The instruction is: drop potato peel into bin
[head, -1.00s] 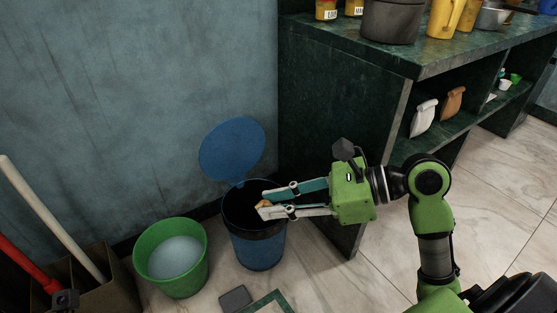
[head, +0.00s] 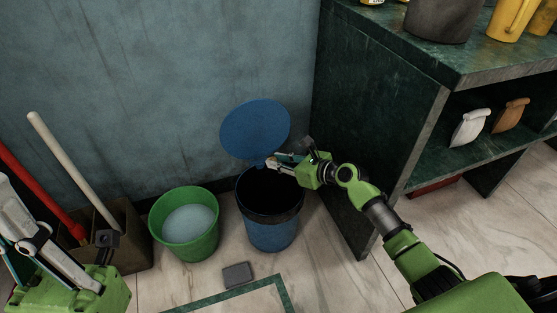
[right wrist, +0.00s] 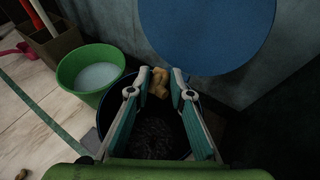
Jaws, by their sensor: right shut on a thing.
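The blue bin (head: 270,235) stands on the floor with its round blue lid (head: 255,128) raised against the wall. My right gripper (head: 273,163) is at the bin's back rim, in front of the lid's lower edge. In the right wrist view, my right gripper (right wrist: 160,80) is shut on the brown potato peel (right wrist: 158,84), which sits between the fingertips. The bin's dark opening (right wrist: 155,130) shows below the fingers. My left gripper (head: 8,215) is at the left edge of the head view; its fingertips are partly cut off.
A green bucket (head: 185,225) with pale contents stands left of the bin. A dark holder (head: 125,235) with red and pale handles is further left. A dark green counter (head: 375,130) stands close on the right. A small brown piece (right wrist: 21,174) lies on the floor.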

